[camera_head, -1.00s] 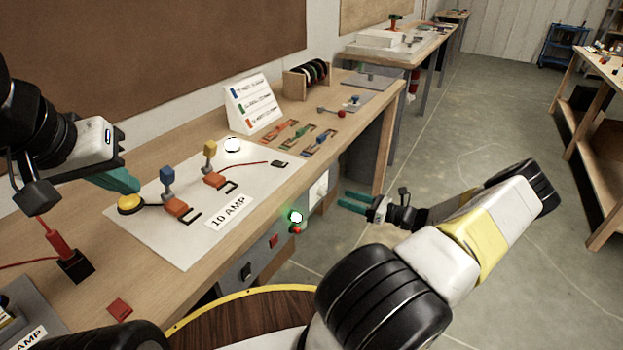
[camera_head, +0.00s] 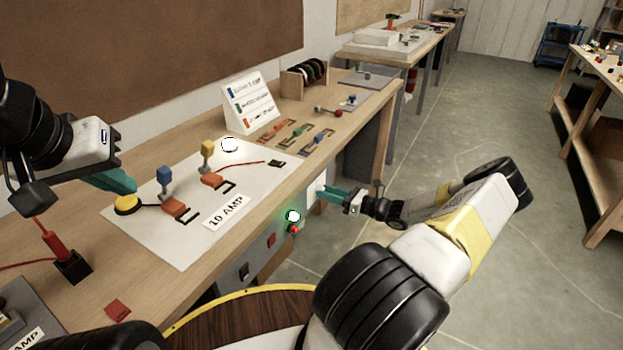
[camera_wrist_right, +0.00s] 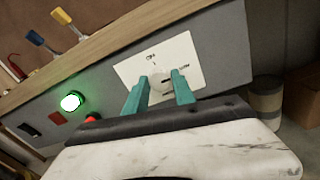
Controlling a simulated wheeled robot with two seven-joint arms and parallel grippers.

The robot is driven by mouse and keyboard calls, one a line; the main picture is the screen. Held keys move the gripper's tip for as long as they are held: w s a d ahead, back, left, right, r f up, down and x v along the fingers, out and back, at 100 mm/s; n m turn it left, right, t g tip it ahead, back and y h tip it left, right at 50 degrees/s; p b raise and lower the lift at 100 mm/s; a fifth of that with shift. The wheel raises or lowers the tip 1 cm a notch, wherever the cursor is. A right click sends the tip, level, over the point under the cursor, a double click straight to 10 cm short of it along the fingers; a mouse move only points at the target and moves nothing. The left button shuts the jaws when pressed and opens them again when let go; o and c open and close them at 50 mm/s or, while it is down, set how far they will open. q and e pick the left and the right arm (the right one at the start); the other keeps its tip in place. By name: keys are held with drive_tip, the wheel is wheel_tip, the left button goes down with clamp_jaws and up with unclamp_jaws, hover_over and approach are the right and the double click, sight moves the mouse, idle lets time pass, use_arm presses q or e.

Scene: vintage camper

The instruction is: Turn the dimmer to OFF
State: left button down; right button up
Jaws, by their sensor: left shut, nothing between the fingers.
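The dimmer is a pale round knob (camera_wrist_right: 158,82) on a white plate (camera_wrist_right: 180,48) on the bench's front panel. Small dark marks are printed above and to the right of the knob, too blurred to read surely. In the right wrist view my right gripper (camera_wrist_right: 160,90) has its teal fingers apart, one on each side of the knob; firm contact is not visible. In the head view this gripper (camera_head: 326,192) is at the plate (camera_head: 315,188) and hides the knob. My left gripper (camera_head: 118,182) is shut and empty above the bench's left part.
A lit green lamp (camera_head: 293,216) and a red button (camera_head: 293,229) sit left of the plate. Switches (camera_head: 271,240) are further left on the panel. The wooden bench top (camera_head: 335,125) holds a white circuit board (camera_head: 190,250) and a label stand (camera_head: 250,100).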

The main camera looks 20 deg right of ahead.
clamp_jaws()
drive_tip(key=n, duration=0.8)
drive_tip(key=n+h, duration=0.1)
drive_tip(key=n, duration=0.8)
drive_tip(key=shift+s+a, duration=0.15)
drive_tip(key=shift+s, duration=0.05)
idle(0.4)
drive_tip(key=o, duration=0.8)
unclamp_jaws()
